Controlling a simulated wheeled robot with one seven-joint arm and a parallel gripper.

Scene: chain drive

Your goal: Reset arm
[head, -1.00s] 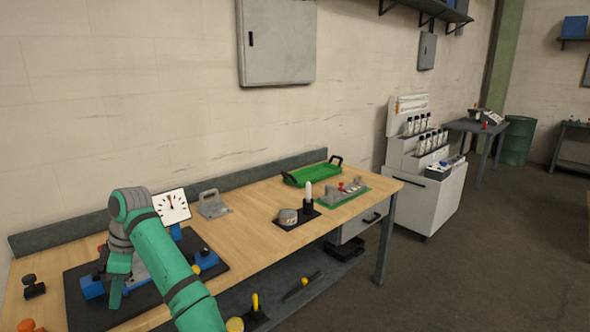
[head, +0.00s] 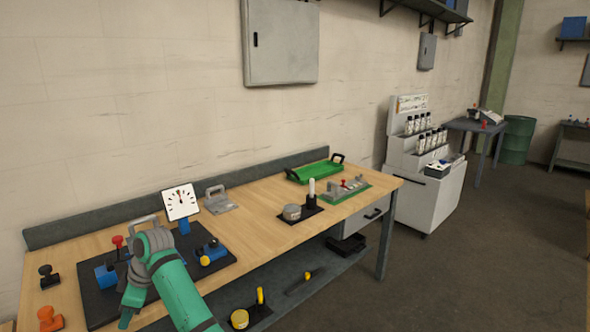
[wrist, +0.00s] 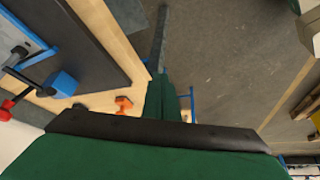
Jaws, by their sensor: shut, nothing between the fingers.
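My green arm reaches up from the bottom of the head view and bends over the left part of the bench. My gripper (head: 126,314) hangs down from it, over the front of a dark plate (head: 97,307). In the wrist view the green fingers (wrist: 163,98) are together, with nothing seen between them. They point past the bench edge, with the floor behind. The plate bears blue fixtures (head: 211,251) and a dial gauge (head: 181,202). My arm hides part of the plate.
An orange knob-shaped piece (head: 49,319) and a black one (head: 48,276) stand left of the plate. A grey bracket (head: 220,203), a green tray (head: 314,173) and a green-based fixture (head: 345,190) stand farther right. The bench's middle has bare wood.

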